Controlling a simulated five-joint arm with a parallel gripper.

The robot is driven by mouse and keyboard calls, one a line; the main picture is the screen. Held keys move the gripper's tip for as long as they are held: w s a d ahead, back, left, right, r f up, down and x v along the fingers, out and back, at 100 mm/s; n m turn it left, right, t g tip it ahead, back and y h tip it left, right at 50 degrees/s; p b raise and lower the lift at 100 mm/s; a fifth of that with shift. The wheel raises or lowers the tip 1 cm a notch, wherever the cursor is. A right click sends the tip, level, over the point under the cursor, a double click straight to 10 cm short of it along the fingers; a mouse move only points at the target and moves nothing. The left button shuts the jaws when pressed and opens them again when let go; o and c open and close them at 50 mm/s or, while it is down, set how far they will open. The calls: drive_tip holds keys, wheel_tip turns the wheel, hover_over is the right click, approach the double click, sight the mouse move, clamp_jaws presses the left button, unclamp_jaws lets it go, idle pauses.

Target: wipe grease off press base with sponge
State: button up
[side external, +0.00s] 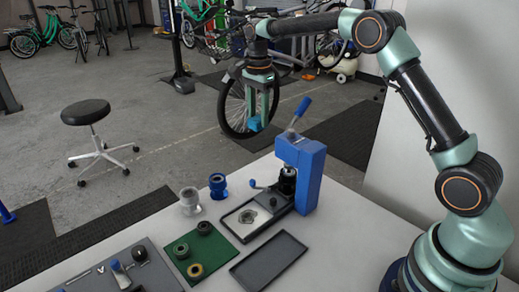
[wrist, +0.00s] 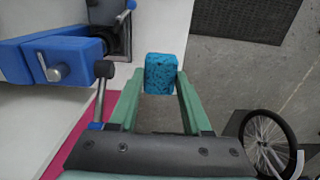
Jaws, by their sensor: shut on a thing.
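My gripper (side external: 258,108) hangs in the air above and behind the table, fingers down, shut on a blue sponge (side external: 254,124). In the wrist view the sponge (wrist: 162,74) sits between the tips of the green fingers (wrist: 156,92). The blue press (side external: 304,172) stands upright on the table, to the right of and below my gripper in the side view. Its dark base (side external: 274,222) reaches forward and carries a pale plate with a grey, dark-edged smear (side external: 248,215). The wrist view shows the press's blue body (wrist: 60,60) at left. The sponge is apart from the base.
An empty dark tray (side external: 269,262) lies in front of the press. A green mat (side external: 214,254) holds several ring parts. A clear cup (side external: 189,201) and a blue cup (side external: 218,186) stand behind it. The press lever (side external: 300,112) sticks up near my gripper.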

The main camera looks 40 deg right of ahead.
drive_tip(key=s+a+f, duration=0.4)
drive_tip(key=s+a, duration=0.1)
drive_tip(key=a, duration=0.2)
drive_tip(key=s+a+f, duration=0.4)
drive_tip(key=s+a, duration=0.1)
drive_tip(key=a, duration=0.2)
drive_tip(key=shift+s+a+f, duration=0.1)
drive_tip(key=shift+a+f, duration=0.05)
drive_tip(key=shift+f, duration=3.8)
drive_tip(key=shift+s+f, duration=0.15)
drive_tip(key=shift+s, duration=0.55)
clamp_jaws()
drive_tip(key=shift+s, duration=1.15)
drive_tip(key=shift+w, duration=2)
drive_tip(key=shift+s+d, duration=0.2)
drive_tip(key=shift+d, duration=0.15)
drive_tip(key=shift+s, duration=2)
drive_tip(key=w, duration=0.4)
drive_tip(key=shift+w, duration=0.1)
wheel_tip(320, 180, up, 8)
drive_tip(key=shift+a, duration=0.1)
